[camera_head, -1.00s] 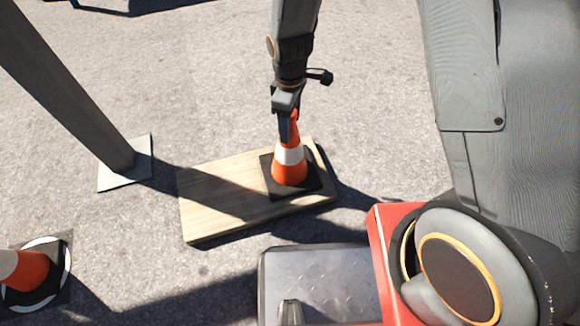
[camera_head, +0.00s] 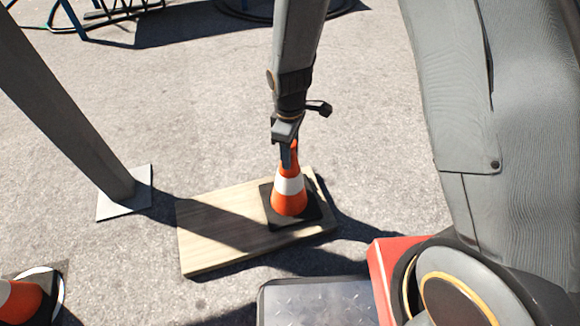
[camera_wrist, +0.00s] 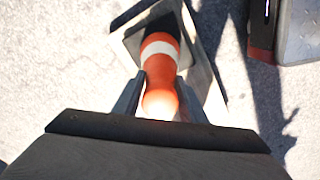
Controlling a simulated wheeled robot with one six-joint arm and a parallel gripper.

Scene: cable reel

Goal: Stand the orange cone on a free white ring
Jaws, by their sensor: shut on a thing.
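The orange cone (camera_head: 289,203) with a white band and black square base stands upright at the right end of a wooden board (camera_head: 212,232). My gripper (camera_head: 288,153) is above it and shut on its top; in the wrist view the two fingers (camera_wrist: 159,98) flank the cone's tip (camera_wrist: 160,102). The cone's base appears to rest on the board. A white ring (camera_head: 59,291) at the lower left lies on the ground under another orange cone (camera_head: 20,300), so it is occupied. No free white ring shows.
A grey post (camera_head: 70,115) on a square plate (camera_head: 125,194) stands left of the board. A blue frame with cables (camera_head: 110,12) and a dark round thing (camera_head: 290,14) are at the top edge. Open pavement lies between them and the board.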

